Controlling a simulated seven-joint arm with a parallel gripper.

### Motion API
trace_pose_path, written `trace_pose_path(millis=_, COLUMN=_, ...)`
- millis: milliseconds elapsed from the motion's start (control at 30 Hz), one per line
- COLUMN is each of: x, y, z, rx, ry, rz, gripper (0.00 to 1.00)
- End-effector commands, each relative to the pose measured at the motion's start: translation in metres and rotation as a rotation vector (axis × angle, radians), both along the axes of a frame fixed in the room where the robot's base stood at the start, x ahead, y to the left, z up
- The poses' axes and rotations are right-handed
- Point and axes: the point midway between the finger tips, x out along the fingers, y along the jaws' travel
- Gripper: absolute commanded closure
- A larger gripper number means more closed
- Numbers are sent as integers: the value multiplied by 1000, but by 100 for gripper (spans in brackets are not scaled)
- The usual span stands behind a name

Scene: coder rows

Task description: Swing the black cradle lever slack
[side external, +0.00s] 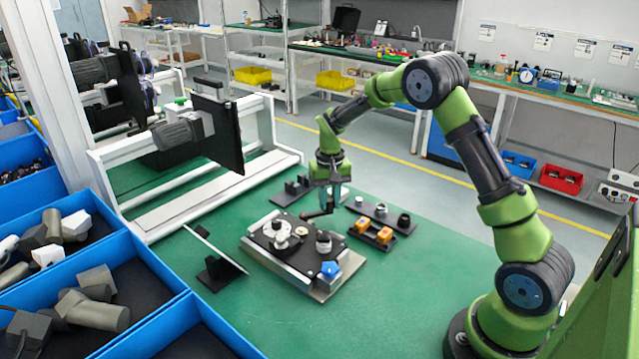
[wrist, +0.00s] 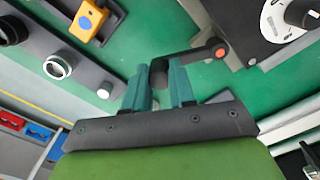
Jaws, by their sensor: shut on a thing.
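The black cradle lever (wrist: 205,52) shows in the wrist view as a dark bent arm with a red-orange dot at its right end. My gripper (wrist: 163,85) has its two teal fingers closed around the lever's left end. In the side external view my gripper (side external: 331,200) points down at the far edge of the cradle fixture (side external: 262,252), and the lever (side external: 317,213) reaches left from the fingertips. The fixture is a metal base with a black top plate, which carries a white round part, a dark knob and a blue piece. The fingers partly hide the lever's gripped end.
A black rack with yellow-orange blocks (side external: 372,231) and a black strip with round fittings (side external: 381,213) stand close on the right. A black bracket (side external: 291,190) is behind. A tilted panel on a stand (side external: 217,257) is at left. Green table is clear at front right.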

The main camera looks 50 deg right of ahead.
Motion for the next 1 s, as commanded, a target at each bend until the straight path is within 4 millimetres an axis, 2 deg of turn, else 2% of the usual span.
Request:
trace_pose_path(millis=267, x=2, y=-1, z=1, rx=0, ry=-1, rz=23, gripper=100)
trace_pose_path(millis=467, x=8, y=-4, z=1, rx=0, ry=-2, rz=113, gripper=100)
trace_pose_path(millis=1000, x=41, y=-10, z=1, rx=-1, ry=-3, rz=592, gripper=100)
